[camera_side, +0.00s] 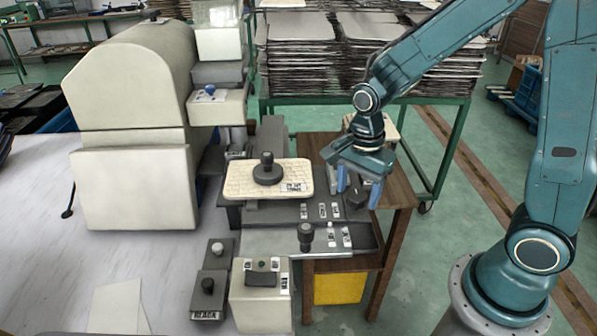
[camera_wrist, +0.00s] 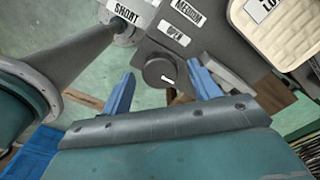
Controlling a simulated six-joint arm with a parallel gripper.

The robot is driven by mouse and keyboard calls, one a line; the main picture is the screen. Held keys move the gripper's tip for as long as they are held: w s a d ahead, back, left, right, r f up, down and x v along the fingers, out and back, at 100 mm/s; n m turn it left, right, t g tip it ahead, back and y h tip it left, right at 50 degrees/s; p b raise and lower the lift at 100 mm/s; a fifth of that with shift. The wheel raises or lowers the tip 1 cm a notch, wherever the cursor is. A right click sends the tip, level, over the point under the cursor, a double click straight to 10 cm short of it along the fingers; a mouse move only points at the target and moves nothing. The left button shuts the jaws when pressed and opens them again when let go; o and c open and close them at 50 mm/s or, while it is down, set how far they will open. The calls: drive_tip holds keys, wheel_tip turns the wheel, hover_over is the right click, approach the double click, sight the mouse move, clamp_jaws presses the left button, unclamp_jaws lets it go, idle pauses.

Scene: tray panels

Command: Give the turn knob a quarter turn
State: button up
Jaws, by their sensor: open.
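The turn knob (camera_wrist: 154,70) is a dark round knob with a small white mark on its face, on a grey panel. In the wrist view it lies between the two blue fingertips of my gripper (camera_wrist: 162,69), with a gap on each side. In the side view the dark knob (camera_side: 356,199) shows near the right end of the panel, and my gripper (camera_side: 358,196) points down over it, jaws open and empty. Whether the fingertips reach down to the knob's height is hard to tell.
A black upright handle (camera_side: 305,235) stands in front. A cream plate with a dark knob (camera_side: 267,170) lies left of my gripper. A large cream machine (camera_side: 135,130) stands further left.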

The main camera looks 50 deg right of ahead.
sight(364, 198)
wheel_tip(364, 198, up, 13)
drive_tip(key=shift+r, duration=0.2)
idle(0.5)
idle(0.3)
drive_tip(key=s+r+n+t, duration=0.3)
drive_tip(key=s+n+t, duration=0.2)
drive_tip(key=s+n, duration=0.8)
drive_tip(key=n, duration=0.5)
drive_tip(key=shift+d+t, duration=0.3)
